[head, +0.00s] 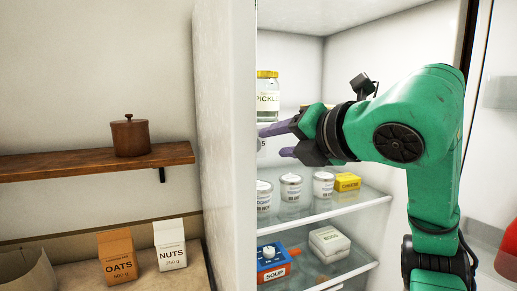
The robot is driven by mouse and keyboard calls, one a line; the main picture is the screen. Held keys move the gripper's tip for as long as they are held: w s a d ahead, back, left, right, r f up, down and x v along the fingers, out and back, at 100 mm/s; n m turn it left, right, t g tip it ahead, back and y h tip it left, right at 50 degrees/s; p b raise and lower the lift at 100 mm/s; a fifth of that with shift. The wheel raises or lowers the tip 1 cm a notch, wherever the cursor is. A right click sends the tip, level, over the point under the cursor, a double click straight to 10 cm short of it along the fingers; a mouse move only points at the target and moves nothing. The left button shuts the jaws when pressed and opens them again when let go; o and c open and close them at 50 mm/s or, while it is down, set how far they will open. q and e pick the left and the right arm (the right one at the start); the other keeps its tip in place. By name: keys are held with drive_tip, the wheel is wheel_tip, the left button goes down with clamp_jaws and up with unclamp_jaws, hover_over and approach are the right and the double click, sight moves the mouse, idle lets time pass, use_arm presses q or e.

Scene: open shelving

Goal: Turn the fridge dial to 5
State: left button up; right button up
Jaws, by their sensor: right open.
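The fridge (298,50) stands open on the right, with a pale interior and glass shelves. My right gripper (271,142) reaches into it from the right. Its two purple fingers are spread apart and point left, with nothing seen between them. A small dark mark like a "5" (262,142) shows on a pale surface by the fingertips. The dial itself cannot be made out; the white side panel (227,130) or the gripper may hide it. Whether the fingers touch anything cannot be told. My left gripper is out of view.
A pickle jar (267,98) stands above the gripper. Below are several white-lidded jars (291,187), a yellow cheese pack (347,182), a soup carton (271,262) and a white box (329,243). Left of the panel are a wooden shelf (70,164) with a pot (130,137), oats (117,256) and nuts (170,246).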

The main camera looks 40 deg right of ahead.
sight(259, 145)
drive_tip(key=x, duration=0.7)
drive_tip(key=shift+w+d+f+p, duration=0.1)
drive_tip(key=shift+w+d+p, duration=0.2)
drive_tip(key=shift+p, duration=0.05)
drive_tip(key=shift+w+f, duration=0.1)
drive_tip(key=shift+w, duration=0.25)
drive_tip(key=shift+a, duration=0.1)
drive_tip(key=shift+c, duration=0.3)
clamp_jaws()
